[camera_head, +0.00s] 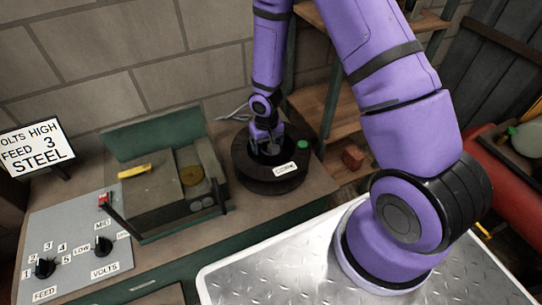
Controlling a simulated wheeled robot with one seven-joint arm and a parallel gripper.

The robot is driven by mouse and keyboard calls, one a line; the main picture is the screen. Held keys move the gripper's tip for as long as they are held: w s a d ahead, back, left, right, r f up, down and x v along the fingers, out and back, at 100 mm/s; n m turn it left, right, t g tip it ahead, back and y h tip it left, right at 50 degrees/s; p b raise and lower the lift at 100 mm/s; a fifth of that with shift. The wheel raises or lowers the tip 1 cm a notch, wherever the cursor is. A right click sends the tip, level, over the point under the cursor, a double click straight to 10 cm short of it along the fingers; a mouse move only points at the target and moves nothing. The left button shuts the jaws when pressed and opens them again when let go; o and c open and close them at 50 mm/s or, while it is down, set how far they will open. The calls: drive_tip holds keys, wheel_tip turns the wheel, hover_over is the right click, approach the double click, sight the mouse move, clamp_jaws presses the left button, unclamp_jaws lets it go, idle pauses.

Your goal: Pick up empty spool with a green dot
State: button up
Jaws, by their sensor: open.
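The black spool (262,188) lies on the workbench, with a white label reading "CORE" and a green dot (302,145) at its right rim. My gripper (268,150) reaches down from above to the spool's centre. Its fingers point into the middle opening and are open. The spool's hub is partly hidden by the fingers, and I cannot tell whether they touch it.
A green-backed machine (154,133) with a yellow item (134,171) stands left of the spool. A control panel (75,243) with knobs is at front left, and a sign (36,146) stands behind it. Wooden shelves (322,112) are behind right.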

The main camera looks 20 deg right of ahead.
drive_tip(key=shift+f, duration=0.15)
drive_tip(key=c, duration=0.9)
wheel_tip(320, 180, up, 17)
drive_tip(key=shift+f, duration=0.15)
clamp_jaws()
wheel_tip(320, 180, up, 14)
drive_tip(key=shift+r, duration=0.2)
idle(1.2)
